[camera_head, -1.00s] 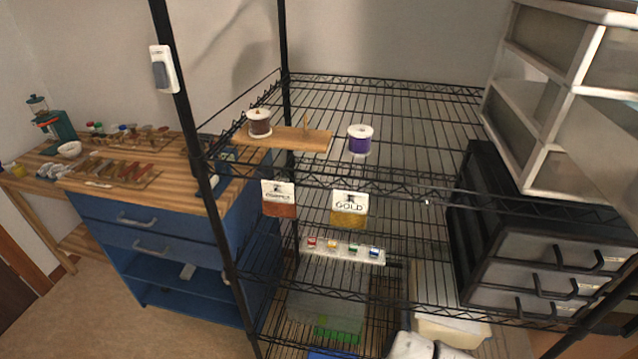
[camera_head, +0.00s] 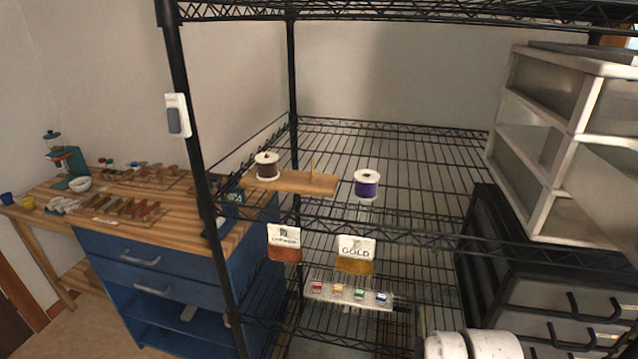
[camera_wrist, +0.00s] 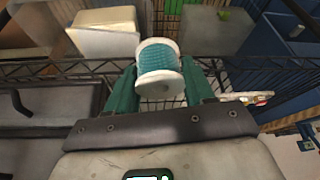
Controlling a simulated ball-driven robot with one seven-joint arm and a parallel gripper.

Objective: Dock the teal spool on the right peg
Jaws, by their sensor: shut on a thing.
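The teal spool (camera_wrist: 158,62), with white flanges and teal winding, sits between the green fingers of my gripper (camera_wrist: 160,88) in the wrist view. My gripper is shut on it. The spool does not show in the head view. A wooden peg board (camera_head: 292,181) lies on the upper wire shelf in the head view. A brown spool (camera_head: 267,168) is at the board's left end. The bare right peg (camera_head: 313,168) stands upright near the board's right end. In the head view, white rounded parts of my arm show at the bottom edge.
A purple spool (camera_head: 367,184) stands on the shelf just right of the board. A black shelf post (camera_head: 193,150) stands front left. White drawers (camera_head: 560,140) stand at right.

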